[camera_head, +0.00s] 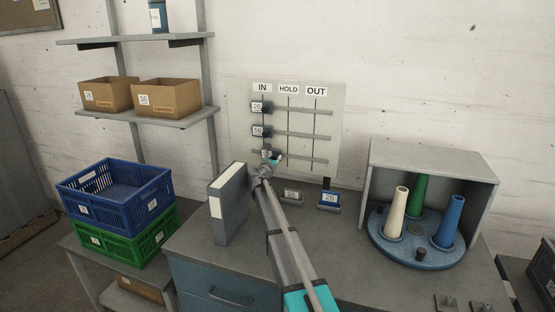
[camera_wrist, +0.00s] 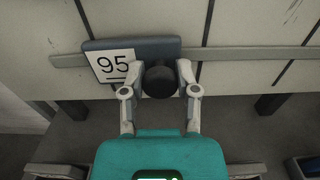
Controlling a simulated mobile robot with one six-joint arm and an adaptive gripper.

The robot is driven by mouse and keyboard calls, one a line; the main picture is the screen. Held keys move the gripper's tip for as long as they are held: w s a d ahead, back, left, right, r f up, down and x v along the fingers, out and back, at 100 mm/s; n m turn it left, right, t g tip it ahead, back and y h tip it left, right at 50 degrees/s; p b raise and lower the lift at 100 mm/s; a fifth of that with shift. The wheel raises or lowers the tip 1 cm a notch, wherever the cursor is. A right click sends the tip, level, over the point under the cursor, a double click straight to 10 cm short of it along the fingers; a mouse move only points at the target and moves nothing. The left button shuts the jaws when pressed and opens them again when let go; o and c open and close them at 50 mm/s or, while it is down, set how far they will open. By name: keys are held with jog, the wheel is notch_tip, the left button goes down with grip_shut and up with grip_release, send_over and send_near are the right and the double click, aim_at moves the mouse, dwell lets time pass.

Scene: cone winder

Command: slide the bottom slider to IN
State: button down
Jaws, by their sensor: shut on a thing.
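The board (camera_head: 335,100) on the back wall carries three horizontal rails under the labels IN, HOLD and OUT. The bottom slider (camera_wrist: 132,47) is a dark block with a white 95 tag and a round black knob (camera_wrist: 160,81). My gripper (camera_head: 270,158) has its two fingers shut on that knob, one on each side, as the wrist view also shows (camera_wrist: 160,78). The slider sits between the IN and HOLD lines, its tag end over the IN line. In the head view my gripper partly hides it. The upper sliders, 26 (camera_head: 261,106) and 56 (camera_head: 261,131), are at IN.
A grey binder (camera_head: 229,205) stands on the bench left of my arm. Two small tagged holders (camera_head: 328,200) lie below the board. An open grey housing with coloured cones (camera_head: 440,165) is at right. Blue (camera_head: 115,195) and green crates are stacked at left.

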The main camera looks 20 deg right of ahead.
jog(key=shift+s, duration=0.2)
jog(key=shift+c, duration=1.7)
grip_release()
jog(key=v, duration=1.2)
